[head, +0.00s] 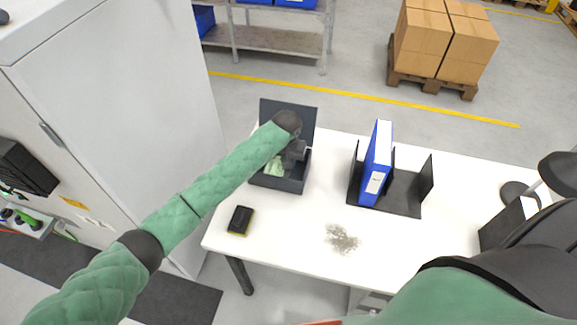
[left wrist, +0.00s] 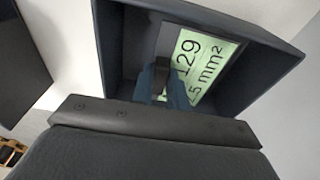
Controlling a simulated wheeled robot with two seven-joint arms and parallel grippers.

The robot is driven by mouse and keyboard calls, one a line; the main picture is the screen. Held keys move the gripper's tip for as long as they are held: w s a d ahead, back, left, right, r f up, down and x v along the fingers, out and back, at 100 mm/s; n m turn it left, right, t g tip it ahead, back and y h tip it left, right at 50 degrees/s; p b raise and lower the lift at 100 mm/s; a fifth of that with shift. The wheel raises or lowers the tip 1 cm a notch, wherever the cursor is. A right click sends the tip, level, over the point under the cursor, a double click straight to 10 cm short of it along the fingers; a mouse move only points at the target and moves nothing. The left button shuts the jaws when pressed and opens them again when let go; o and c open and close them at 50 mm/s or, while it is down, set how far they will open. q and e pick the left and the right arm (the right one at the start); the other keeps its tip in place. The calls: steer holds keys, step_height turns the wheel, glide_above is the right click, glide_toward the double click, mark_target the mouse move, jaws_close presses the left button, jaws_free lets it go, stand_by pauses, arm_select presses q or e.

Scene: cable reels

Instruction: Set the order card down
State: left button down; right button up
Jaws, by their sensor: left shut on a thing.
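The order card is pale green with black print reading "129" and "5 mm²", and it shows in the left wrist view (left wrist: 208,62) and in the head view (head: 273,166). My left gripper (left wrist: 163,84) is shut on the card's near edge; it also shows in the head view (head: 287,160). Gripper and card are inside the open dark box (head: 277,185), whose walls surround the card in the wrist view (left wrist: 265,72). I cannot tell whether the card touches the box floor. The fingers hide part of the print. My right gripper is not in view.
The box stands on the white table (head: 290,235) near its far left. A black and yellow sponge (head: 240,220) lies in front, and a patch of grey specks (head: 342,238) lies to the right. A blue binder (head: 377,165) stands in a dark rack (head: 405,203). A grey cabinet (head: 120,90) stands left.

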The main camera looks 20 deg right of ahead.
arm_select(q)
steer(key=shift+f+p, duration=0.3)
steer(key=shift+f, duration=0.6)
steer(key=shift+f+p, duration=0.35)
steer(key=shift+f, duration=1.2)
steer(key=c, duration=1.4)
jaws_free()
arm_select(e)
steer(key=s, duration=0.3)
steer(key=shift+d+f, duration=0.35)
arm_select(q)
steer(key=shift+r, duration=0.5)
steer(key=r+b, duration=0.1)
steer(key=r, duration=0.2)
steer(key=r+b, duration=0.1)
steer(key=r, duration=0.2)
steer(key=s+r+b, duration=0.1)
steer(key=r, duration=0.2)
steer(key=shift+a+r+b, duration=0.3)
steer(key=shift+r, duration=0.1)
steer(key=shift+a+r, duration=0.1)
steer(key=shift+r, duration=0.6)
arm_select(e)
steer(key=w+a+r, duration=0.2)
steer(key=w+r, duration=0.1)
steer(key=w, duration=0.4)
